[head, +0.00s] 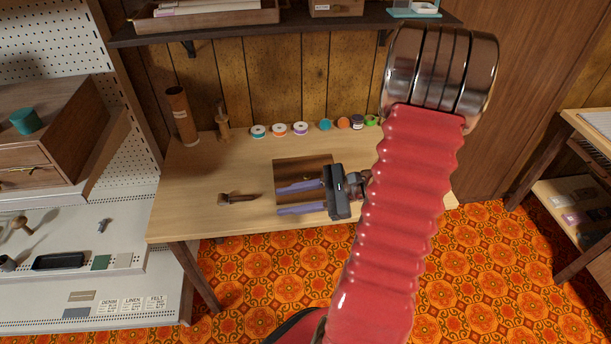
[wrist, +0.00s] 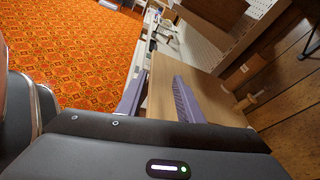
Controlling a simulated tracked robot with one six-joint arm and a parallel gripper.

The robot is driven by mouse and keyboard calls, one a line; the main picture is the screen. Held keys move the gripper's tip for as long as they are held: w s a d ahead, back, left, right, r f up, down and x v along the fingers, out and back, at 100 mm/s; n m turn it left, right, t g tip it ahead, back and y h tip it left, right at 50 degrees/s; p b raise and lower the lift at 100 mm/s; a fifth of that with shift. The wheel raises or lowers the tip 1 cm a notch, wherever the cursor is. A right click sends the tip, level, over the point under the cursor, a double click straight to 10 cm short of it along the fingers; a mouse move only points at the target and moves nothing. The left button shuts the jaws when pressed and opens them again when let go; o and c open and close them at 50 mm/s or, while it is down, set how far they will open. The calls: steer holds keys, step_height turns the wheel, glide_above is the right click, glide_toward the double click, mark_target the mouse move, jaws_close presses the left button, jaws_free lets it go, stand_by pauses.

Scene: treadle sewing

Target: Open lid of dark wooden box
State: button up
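The dark wooden box (head: 303,168) sits on the light wooden table, right of its middle. Its top looks flat and shut in the head view, though my gripper covers its lower right part. My gripper (head: 278,200) reaches in from the right, with its two purple fingers spread apart over or in front of the box. Nothing shows between the fingers. I cannot tell whether they touch the box. In the wrist view my gripper (wrist: 160,76) is also open, with bare table between its fingers; I cannot make out the box clearly there.
A small brown wooden tool (head: 238,198) lies on the table (head: 190,205) left of the box. Several thread spools (head: 279,130) line the back edge. A tall wooden cylinder (head: 182,115) and a turned wooden stand (head: 222,122) stand at back left. A dark shelf (head: 285,29) hangs above.

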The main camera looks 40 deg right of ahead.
steer(key=s+d+f+m+t+h, duration=0.1)
steer(key=d+f+m+t+h, duration=0.15)
steer(key=d+m+t, duration=0.4)
steer(key=m+t+h, duration=0.1)
steer(key=m+h, duration=0.3)
steer(key=h, duration=0.1)
glide_toward(310, 177)
steer(key=s, duration=0.3)
steer(key=shift+w+d, duration=0.1)
steer(key=shift+d, duration=0.2)
steer(key=shift+w+a, duration=0.45)
steer(key=shift+w, duration=1.8)
steer(key=shift+w+a, duration=0.5)
steer(key=shift+w, duration=1.8)
steer(key=shift+w+a, duration=0.45)
steer(key=shift+w, duration=1.8)
jaws_close()
